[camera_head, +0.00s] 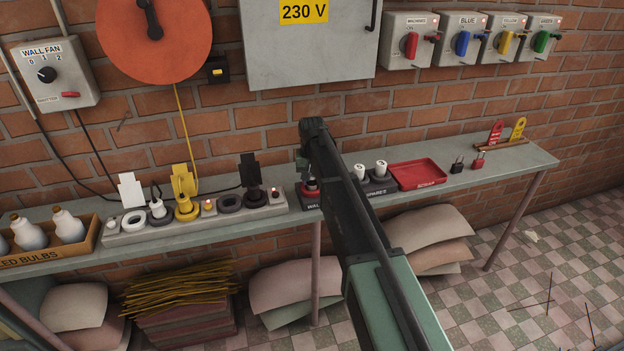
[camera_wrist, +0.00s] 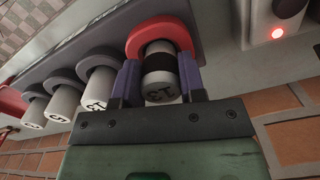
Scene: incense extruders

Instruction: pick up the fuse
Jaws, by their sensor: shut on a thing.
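The fuse (camera_wrist: 160,86) is a pale cylinder with a black band and dark marks on its end, in the wrist view. It stands at a red ring (camera_wrist: 150,30); I cannot tell how deep it sits. My gripper (camera_wrist: 160,65) is shut on it, one dark finger on each side. In the head view my gripper (camera_head: 308,177) is at the wall shelf, over a small dark block with the red ring (camera_head: 311,184). My arm hides part of that spot, and the fuse is hard to make out there.
Several pale fuses stand in grey rings beside the red one; two (camera_head: 359,172) (camera_head: 380,167) show right of my arm. A red tray (camera_head: 418,174) lies farther right. A socket strip (camera_head: 200,217) with plugs and a lit red lamp (camera_wrist: 278,33) is close on the other side.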

